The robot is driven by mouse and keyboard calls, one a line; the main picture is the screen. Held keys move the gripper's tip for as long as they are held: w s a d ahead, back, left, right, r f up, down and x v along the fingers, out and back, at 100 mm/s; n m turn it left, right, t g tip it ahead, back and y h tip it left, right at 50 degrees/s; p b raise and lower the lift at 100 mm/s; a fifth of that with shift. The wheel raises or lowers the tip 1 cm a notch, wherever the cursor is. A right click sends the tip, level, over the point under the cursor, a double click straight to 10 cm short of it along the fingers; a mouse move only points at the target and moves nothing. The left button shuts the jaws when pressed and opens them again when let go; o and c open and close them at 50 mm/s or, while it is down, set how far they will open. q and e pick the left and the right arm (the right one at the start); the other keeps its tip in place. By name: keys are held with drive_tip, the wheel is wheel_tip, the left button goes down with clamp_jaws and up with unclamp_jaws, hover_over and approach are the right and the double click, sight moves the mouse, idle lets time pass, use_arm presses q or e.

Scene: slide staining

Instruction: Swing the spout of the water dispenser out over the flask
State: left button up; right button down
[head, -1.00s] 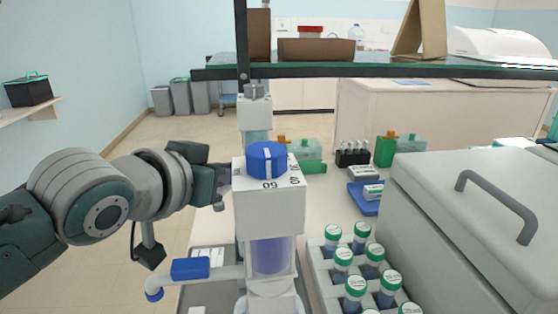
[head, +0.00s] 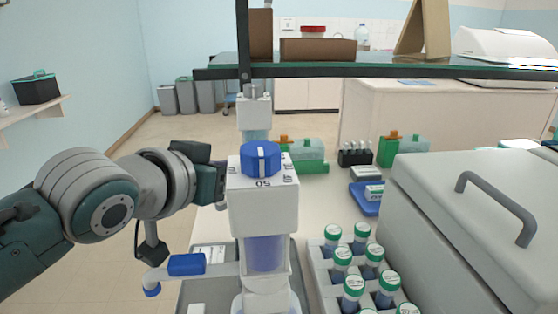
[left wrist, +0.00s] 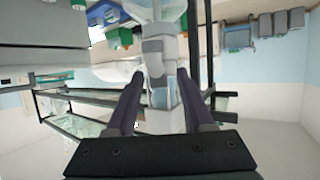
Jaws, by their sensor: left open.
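The water dispenser (head: 263,200) stands upright in the middle of the head view, white with a blue numbered knob (head: 260,160) on top. Its white spout (head: 222,269) points left and carries a blue sleeve and a blue tip (head: 152,290). My left gripper (head: 222,172) is at the left of the dispenser's head, above the spout, its tips partly hidden behind the white body. In the left wrist view its two fingers (left wrist: 160,73) are apart, with a whitish-grey column behind the gap; contact cannot be told. I cannot make out a flask. My right gripper is out of view.
A rack (head: 320,285) of green-capped tubes stands right of the dispenser, beside a large grey lidded box (head: 480,230). A second white device (head: 254,110) stands behind it. A dark-edged shelf (head: 400,72) crosses above. Floor is clear at left.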

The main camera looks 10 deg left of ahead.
use_arm(q)
drive_tip(key=v, duration=1)
